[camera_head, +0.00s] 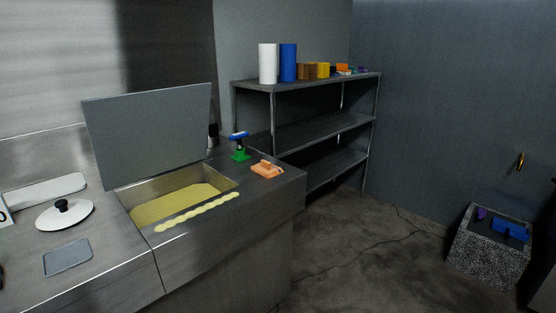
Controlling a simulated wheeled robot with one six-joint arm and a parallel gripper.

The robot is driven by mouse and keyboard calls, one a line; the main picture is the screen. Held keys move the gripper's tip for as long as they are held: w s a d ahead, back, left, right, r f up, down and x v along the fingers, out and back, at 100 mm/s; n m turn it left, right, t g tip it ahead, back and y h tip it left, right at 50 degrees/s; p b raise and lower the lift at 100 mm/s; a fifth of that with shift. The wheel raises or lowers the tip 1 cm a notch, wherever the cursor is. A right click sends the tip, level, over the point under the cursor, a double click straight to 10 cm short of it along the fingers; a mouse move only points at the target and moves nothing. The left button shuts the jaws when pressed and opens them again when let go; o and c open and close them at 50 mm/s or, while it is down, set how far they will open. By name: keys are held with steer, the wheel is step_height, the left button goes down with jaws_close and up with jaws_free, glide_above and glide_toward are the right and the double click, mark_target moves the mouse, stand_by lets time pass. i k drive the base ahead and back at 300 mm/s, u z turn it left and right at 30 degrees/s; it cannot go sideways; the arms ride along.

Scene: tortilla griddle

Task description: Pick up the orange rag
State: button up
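An orange item that looks like a folded rag (264,171) lies on the right end of the steel counter, close to its right edge. It has a raised part on top, and a small pale bit shows at its right side. My gripper is not in view, and nothing is seen touching the orange item. Another small orange thing (343,67) lies on top of the shelf at the back; it is too small to tell what it is.
Left of the rag stand a green-based item with a blue top (240,147) and an open-lidded basin (165,190) with yellow contents. A white lid (64,214) and grey tray (67,257) lie farther left. Cylinders top the shelf (255,85). Floor at right is clear before the stone sink (485,260).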

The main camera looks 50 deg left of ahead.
mark_target(265, 169)
steer(key=u, duration=0.6)
steer(key=i, duration=1.7)
steer(key=u, duration=1.65)
steer(key=i, duration=1.1)
steer(key=u, duration=0.4)
